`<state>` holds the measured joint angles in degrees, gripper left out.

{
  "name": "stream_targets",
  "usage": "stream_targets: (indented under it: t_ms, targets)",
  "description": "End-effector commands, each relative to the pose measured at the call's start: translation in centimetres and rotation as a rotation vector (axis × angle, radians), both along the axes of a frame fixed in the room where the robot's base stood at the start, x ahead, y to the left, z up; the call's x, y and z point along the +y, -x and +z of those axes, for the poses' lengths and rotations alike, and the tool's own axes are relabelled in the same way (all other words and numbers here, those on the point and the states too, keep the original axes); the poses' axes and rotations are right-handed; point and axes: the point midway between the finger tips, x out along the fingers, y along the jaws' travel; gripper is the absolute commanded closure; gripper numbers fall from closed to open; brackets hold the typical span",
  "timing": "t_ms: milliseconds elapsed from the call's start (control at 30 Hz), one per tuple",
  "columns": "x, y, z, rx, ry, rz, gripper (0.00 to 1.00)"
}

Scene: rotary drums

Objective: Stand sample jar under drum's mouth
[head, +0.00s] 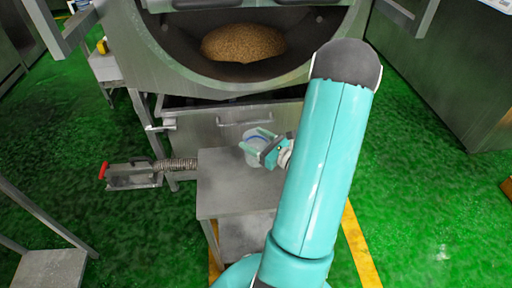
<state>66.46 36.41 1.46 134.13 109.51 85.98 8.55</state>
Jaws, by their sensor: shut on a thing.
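The sample jar (252,158) is a pale, whitish round jar with a blue ring near its top. It is at the back edge of a small steel stand, close to the front of the drum machine. My gripper (259,147) is shut on the jar, one finger on each side. Whether the jar's base touches the stand is hard to tell. The drum's mouth (180,52) is a wide dark opening above and behind the jar, with brown grain lying inside. My teal arm covers the right side of the stand.
The steel stand (225,199) has a bare top in front of the jar and a lower shelf. A steel bin front (205,130) is below the drum. A red-handled device (132,176) with a spring lies to the left.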

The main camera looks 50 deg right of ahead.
Motion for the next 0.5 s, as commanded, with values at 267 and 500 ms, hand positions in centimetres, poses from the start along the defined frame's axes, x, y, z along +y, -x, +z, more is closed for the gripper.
stream_targets:
  t_ms: [267, 500]
  targets:
    - [-4.0, -4.8, -2.9, -0.002, -0.001, 0.005, 0.70]
    - [-6.7, -7.5, -6.8, -0.001, -0.002, 0.002, 0.70]
